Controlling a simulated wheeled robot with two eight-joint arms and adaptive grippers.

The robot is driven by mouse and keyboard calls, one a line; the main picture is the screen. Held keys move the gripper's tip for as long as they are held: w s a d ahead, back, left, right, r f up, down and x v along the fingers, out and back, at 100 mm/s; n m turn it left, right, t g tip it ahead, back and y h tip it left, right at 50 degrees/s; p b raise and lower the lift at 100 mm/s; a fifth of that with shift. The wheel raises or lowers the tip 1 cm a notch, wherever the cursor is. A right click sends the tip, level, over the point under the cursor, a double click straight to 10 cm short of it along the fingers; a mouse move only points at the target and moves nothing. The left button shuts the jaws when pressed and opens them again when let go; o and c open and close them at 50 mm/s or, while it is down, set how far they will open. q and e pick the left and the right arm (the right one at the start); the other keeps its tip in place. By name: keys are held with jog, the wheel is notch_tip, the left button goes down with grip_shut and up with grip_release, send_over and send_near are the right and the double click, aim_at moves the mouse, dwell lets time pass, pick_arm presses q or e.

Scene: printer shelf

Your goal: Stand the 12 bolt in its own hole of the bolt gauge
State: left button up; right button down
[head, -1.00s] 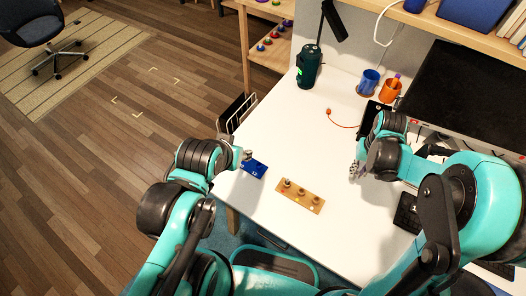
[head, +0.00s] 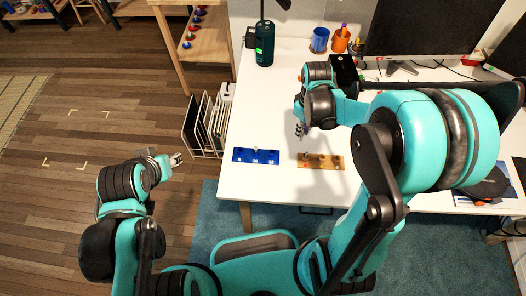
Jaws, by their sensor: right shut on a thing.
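The blue bolt gauge (head: 240,157) lies on the white table near its front edge, with pale marks along its front. A small pale thing stands up near its middle; I cannot tell if it is a bolt. The wooden block (head: 330,166) lies to its right, holding bolts (head: 321,157). My left gripper (head: 178,159) is left of the table, over the floor, apart from the gauge.
A dark green bottle (head: 264,45), a blue cup (head: 320,40) and an orange cup (head: 341,40) stand at the back. A monitor (head: 425,30) is at the back right. A file rack (head: 207,125) stands left of the table. The tabletop behind the gauge is clear.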

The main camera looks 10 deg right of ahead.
jog(key=a+f+b, duration=0.1)
jog(key=a+f, duration=0.2)
jog(key=w+a+f+b, duration=0.1)
jog(key=a+f+b, duration=0.1)
jog(key=a+f, duration=0.1)
jog(key=a+f+b, duration=0.2)
jog(key=a+f, duration=0.1)
jog(key=f, duration=0.1)
jog(key=shift+w+a+f, duration=0.15)
jog(key=shift+w+a, duration=0.1)
jog(key=shift+a, duration=0.05)
jog(key=shift+f, duration=0.1)
jog(key=c, duration=1.5)
grip_release()
